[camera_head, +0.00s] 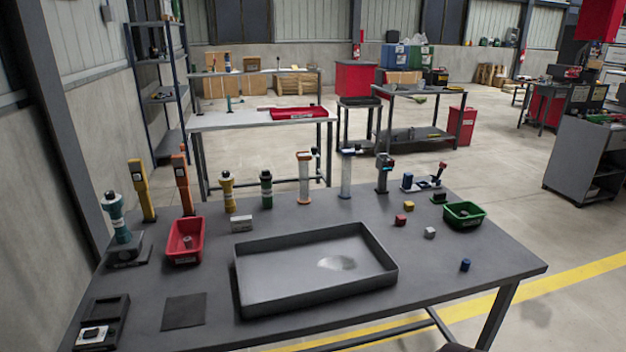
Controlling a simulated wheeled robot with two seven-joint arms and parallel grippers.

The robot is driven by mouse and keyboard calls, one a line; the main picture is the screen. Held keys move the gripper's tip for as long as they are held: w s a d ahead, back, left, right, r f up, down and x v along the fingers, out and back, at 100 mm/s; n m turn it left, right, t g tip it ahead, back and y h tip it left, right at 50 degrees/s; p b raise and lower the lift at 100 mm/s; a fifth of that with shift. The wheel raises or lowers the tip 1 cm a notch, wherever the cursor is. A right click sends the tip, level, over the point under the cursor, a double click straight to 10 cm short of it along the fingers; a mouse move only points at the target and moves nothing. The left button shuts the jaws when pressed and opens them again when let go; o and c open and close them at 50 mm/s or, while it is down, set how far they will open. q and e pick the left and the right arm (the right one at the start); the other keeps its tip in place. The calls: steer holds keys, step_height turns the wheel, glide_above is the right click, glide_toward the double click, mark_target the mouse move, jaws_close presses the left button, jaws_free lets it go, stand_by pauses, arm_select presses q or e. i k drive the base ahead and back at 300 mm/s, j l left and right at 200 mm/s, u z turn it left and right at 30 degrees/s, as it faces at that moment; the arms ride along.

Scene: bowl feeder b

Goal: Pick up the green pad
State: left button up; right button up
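No plainly green pad shows in the camera_head view. A flat square pad (184,312) lies on the front left of the grey table, and it looks dark grey rather than green. A small dark green block (439,198) sits at the back right, beside a green bin (464,214); I cannot tell whether it is a pad. Neither of my grippers can be made out in the view.
A large grey tray (316,230) fills the middle of the table (510,262). A red bin (185,241) stands left of it. Several posts line the back edge. Small red, yellow, grey and blue cubes lie to the right. A black holder (102,322) is at front left.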

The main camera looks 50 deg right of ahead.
mark_target(440, 198)
steer(key=z, duration=2.45)
